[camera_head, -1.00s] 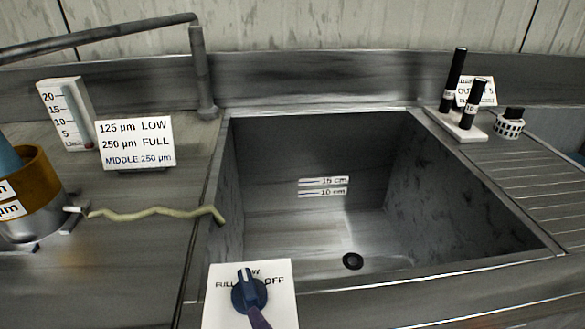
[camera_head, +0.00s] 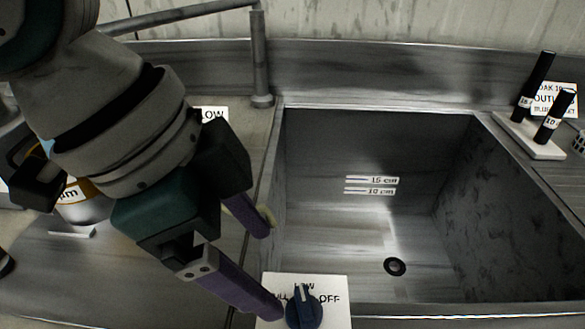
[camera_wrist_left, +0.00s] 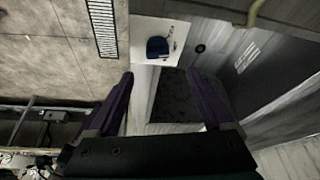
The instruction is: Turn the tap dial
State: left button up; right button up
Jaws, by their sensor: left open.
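The tap dial (camera_head: 304,310) is a dark blue knob on a white plate (camera_head: 337,314) at the sink's front edge, at the bottom of the head view. Its pointer points up toward LOW; OFF is on the right. My left gripper (camera_head: 268,272) is open, with purple fingers. In the head view its nearer fingertip is just left of the dial, and I cannot tell whether it touches. In the left wrist view the dial (camera_wrist_left: 157,47) shows beyond and between the open fingertips (camera_wrist_left: 159,78). My right gripper is not in view.
The sink basin (camera_head: 345,235) is empty, with a drain (camera_head: 395,266). A grey pipe (camera_head: 260,60) stands behind it. Black cylinders (camera_head: 533,85) stand on a white base at the right. My left arm hides much of the left counter, including most of a label card (camera_head: 214,114).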

aim_at(302, 302)
pick_arm(q)
jog(key=b+x, duration=0.1)
jog(key=x, duration=0.8)
jog(key=shift+s+d+f, duration=0.1)
jog(key=shift+d+f, duration=0.1)
jog(key=shift+f, duration=0.05)
grip_shut()
dwell(0.4)
